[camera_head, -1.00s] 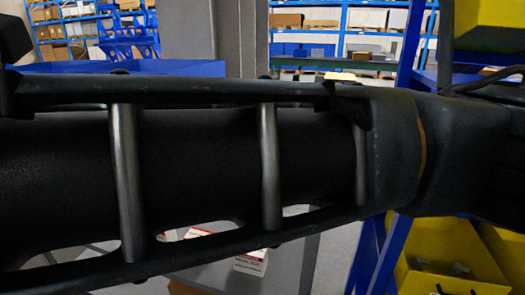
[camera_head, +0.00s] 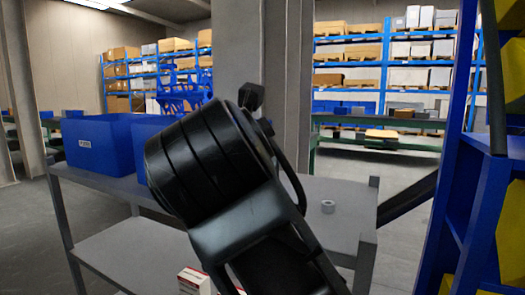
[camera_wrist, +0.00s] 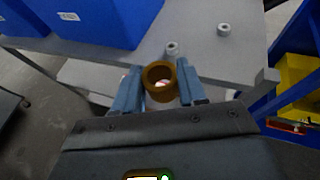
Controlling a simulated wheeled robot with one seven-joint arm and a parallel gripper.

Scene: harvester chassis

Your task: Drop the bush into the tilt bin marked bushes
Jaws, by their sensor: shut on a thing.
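The bush, a short bronze ring (camera_wrist: 152,91), is held between the two blue-grey fingers of my gripper (camera_wrist: 159,87) in the wrist view. The gripper is shut on it, near the edge of the grey bench top. My arm covers the middle of the head view, and the gripper and bush cannot be made out there. Yellow bins (camera_head: 511,70) stand in a blue rack at the right edge of the head view; one also shows in the wrist view (camera_wrist: 296,70). I cannot read a bushes mark on any bin.
A grey bench (camera_head: 88,181) carries blue bins, one with a white label (camera_head: 84,145) too small to read. Two loose grey rings (camera_wrist: 172,48) (camera_wrist: 223,29) lie on the bench top. A red-and-white box (camera_head: 194,281) sits lower down. The blue rack post (camera_head: 465,125) stands right.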

